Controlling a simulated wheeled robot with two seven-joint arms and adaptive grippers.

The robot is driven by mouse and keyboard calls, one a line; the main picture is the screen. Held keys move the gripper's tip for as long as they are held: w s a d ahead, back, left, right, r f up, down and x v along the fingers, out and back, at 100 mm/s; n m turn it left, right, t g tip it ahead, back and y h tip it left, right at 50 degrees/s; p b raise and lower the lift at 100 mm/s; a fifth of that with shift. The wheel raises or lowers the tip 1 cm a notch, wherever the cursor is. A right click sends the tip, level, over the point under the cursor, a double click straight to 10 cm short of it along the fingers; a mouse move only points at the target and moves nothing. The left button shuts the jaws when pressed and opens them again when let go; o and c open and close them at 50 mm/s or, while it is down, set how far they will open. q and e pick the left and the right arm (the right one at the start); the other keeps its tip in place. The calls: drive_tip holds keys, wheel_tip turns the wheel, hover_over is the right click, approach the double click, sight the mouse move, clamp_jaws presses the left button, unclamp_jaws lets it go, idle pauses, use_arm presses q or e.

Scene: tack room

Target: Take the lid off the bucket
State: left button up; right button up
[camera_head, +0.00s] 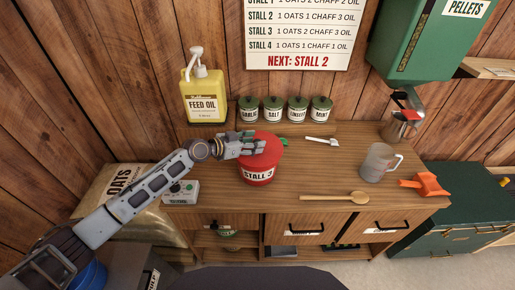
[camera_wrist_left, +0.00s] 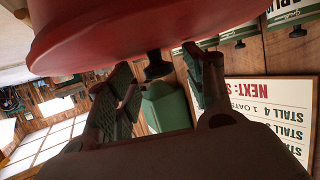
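The red bucket (camera_head: 258,175), marked STALL 3, stands upright on the wooden counter with its red lid (camera_head: 268,157) on. My left gripper (camera_head: 255,143) is over the top of the lid, coming from the left, and hides part of it. In the left wrist view, which looks upside down, the red lid (camera_wrist_left: 140,28) fills the top. Its dark knob (camera_wrist_left: 157,66) shows between the two spread fingers of the left gripper (camera_wrist_left: 165,85). The fingers do not appear closed on the knob. My right gripper is not in view.
Several green jars (camera_head: 273,108) and a yellow feed oil bottle (camera_head: 203,95) stand behind. A small scale (camera_head: 181,193) is left of the bucket.

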use_arm(q)
drive_tip(key=c, duration=1)
drive_tip(key=shift+r, duration=0.1)
drive_tip(key=shift+r+b, duration=0.65)
drive_tip(key=shift+r, duration=4.25)
